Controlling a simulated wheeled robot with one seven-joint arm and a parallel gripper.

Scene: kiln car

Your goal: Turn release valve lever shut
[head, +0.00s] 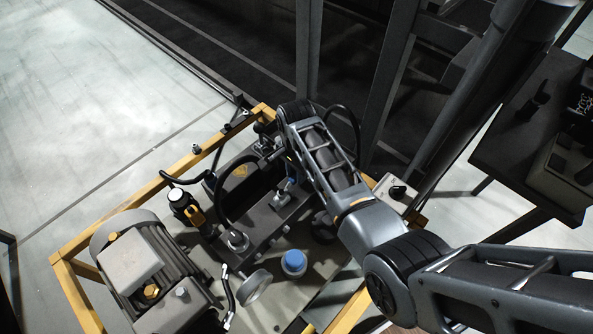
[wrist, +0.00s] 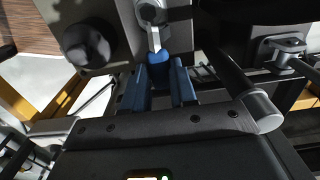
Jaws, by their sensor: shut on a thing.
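The release valve lever (wrist: 155,40) is a short silver handle with a blue grip at its end, on a round silver valve body. In the wrist view it points down toward my gripper (wrist: 158,88), whose two dark blue fingers are closed around the blue end. In the head view the valve lever (head: 285,192) shows as a small silver and blue part on the dark block in the yellow-framed unit. My arm comes over it from the right and hides most of my gripper there. The valve's exact angle is hard to tell.
A grey motor (head: 140,262) fills the lower left of the yellow frame (head: 190,160). A grey post (head: 308,50) rises behind. Open floor (head: 80,100) lies left.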

